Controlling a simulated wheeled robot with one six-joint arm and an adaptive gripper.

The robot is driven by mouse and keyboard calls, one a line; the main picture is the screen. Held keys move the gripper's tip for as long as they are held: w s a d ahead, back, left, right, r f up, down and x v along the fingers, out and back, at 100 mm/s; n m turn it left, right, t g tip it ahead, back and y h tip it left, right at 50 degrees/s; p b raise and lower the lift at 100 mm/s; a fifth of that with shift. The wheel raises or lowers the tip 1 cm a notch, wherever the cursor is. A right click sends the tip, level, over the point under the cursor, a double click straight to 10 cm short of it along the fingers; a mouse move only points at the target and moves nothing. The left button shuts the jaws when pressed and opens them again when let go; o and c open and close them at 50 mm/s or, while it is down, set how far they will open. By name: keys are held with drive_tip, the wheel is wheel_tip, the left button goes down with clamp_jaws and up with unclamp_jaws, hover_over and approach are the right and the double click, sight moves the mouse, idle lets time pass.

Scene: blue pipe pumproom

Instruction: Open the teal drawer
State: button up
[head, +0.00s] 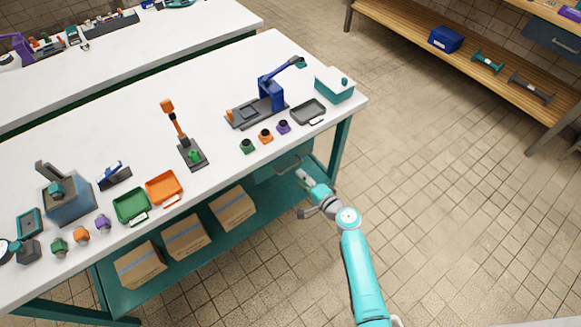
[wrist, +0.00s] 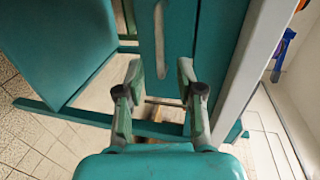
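The teal drawer (head: 268,172) sits under the white tabletop at the near right end of the workbench. Its pale bar handle (head: 288,163) shows along the front. The drawer appears closed, though my arm and the steep view hide part of it. My gripper (head: 301,175) is just in front of the right part of the handle. In the wrist view my gripper (wrist: 161,68) is open, with one finger on each side of the handle bar (wrist: 158,40). The bar lies between the fingertips; whether they touch it I cannot tell. The drawer front (wrist: 180,40) is behind it.
Cardboard boxes (head: 185,236) stand on the lower shelf left of the drawer. Trays, tools and small blocks lie on the white tabletop (head: 215,110), including a teal box (head: 335,90) at its right corner. The tiled floor (head: 440,160) to the right is clear.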

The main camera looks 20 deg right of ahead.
sight(291, 167)
drive_tip(key=x, duration=0.7)
drive_tip(key=shift+w+a, duration=0.1)
drive_tip(key=shift+w, duration=0.1)
clamp_jaws()
